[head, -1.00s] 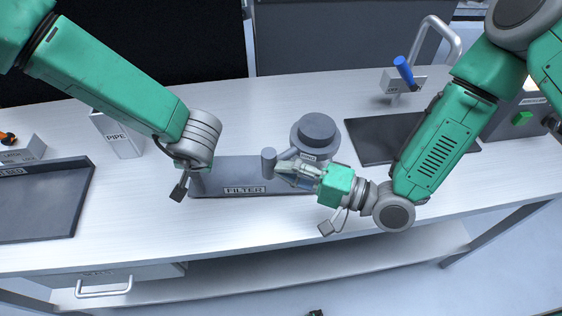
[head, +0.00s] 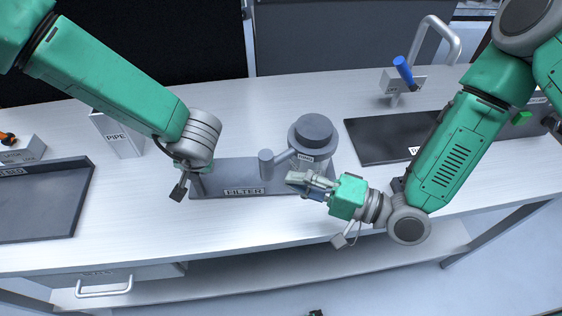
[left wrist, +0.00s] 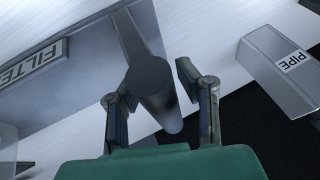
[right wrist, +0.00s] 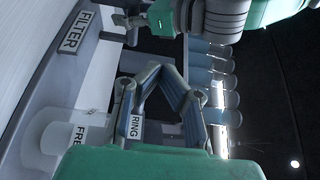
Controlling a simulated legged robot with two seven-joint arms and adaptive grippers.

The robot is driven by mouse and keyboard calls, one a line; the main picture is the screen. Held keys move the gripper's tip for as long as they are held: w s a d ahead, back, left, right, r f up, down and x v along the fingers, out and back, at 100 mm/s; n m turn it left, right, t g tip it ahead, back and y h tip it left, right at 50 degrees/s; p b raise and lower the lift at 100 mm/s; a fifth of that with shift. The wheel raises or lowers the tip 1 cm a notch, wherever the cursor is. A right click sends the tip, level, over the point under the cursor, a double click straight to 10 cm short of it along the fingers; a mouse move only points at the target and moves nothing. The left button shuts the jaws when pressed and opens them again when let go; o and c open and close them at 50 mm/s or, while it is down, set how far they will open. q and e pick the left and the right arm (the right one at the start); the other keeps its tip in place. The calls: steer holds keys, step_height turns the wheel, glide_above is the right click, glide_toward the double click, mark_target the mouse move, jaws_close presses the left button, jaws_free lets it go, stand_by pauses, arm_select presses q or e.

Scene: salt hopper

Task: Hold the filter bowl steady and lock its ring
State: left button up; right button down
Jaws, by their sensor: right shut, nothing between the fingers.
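The grey filter base (head: 222,179), labelled FILTER, lies mid-bench. At its right end is the dark-capped ring (head: 312,129), labelled RING, with an arm leading left to a short upright handle (head: 266,164). The bowl is mostly hidden in the head view; a pale rounded body marked "FRE..." (right wrist: 50,138) shows beside the ring label in the right wrist view.
A PIPE block (head: 118,136) stands at left behind a dark tray (head: 40,212). A flat dark plate (head: 375,140) lies right of the ring, with a blue-handled fixture (head: 403,72) behind it. The bench front (head: 240,228) is clear.

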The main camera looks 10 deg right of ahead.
arm_select(q)
steer(key=v, duration=1.2)
steer(key=shift+d+f, duration=0.1)
steer(key=shift+d, duration=0.05)
